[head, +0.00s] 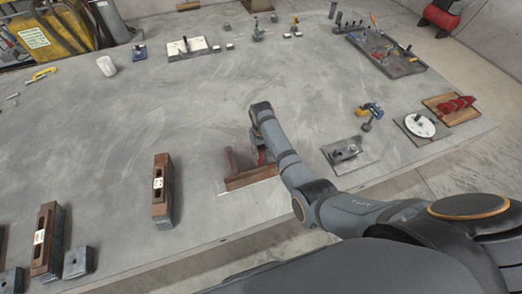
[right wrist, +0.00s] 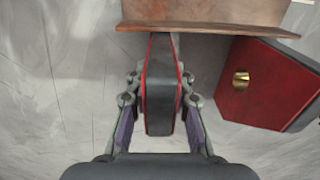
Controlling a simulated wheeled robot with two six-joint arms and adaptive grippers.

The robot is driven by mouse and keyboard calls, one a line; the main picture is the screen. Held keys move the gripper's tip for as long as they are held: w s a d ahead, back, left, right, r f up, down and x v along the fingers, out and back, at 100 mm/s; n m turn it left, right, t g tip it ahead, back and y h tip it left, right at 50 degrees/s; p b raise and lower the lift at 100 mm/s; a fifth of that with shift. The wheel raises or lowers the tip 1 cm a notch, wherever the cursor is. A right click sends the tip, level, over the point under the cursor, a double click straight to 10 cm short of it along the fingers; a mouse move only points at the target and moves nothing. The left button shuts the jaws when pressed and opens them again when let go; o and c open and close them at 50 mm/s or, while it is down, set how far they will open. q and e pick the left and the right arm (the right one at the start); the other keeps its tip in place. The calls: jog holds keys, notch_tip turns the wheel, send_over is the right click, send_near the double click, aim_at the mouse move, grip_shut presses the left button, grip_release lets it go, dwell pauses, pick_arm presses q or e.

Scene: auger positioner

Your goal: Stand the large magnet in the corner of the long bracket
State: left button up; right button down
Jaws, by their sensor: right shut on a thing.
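My right gripper (right wrist: 160,102) is shut on the large magnet (right wrist: 160,85), a dark block with red sides seen edge-on. The magnet's far end is at the bracket plate's edge; I cannot tell if they touch. In the head view my right arm mostly hides the magnet. My left gripper is not in view.
A second red-faced block (right wrist: 265,85) with a brass knob is close right of the held magnet. Slotted brown blocks (head: 162,190) stand left of the bracket. A plate with fittings (head: 349,153) lies to the right.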

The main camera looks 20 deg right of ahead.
jog(key=shift+s, duration=0.25)
jog(key=shift+f, duration=0.1)
jog(key=c, duration=1.1)
grip_release()
jog(key=shift+w+r, duration=0.1)
jog(key=shift+r, duration=0.15)
notch_tip(320, 180, up, 12)
jog(key=shift+f, duration=0.15)
jog(key=shift+f, duration=0.1)
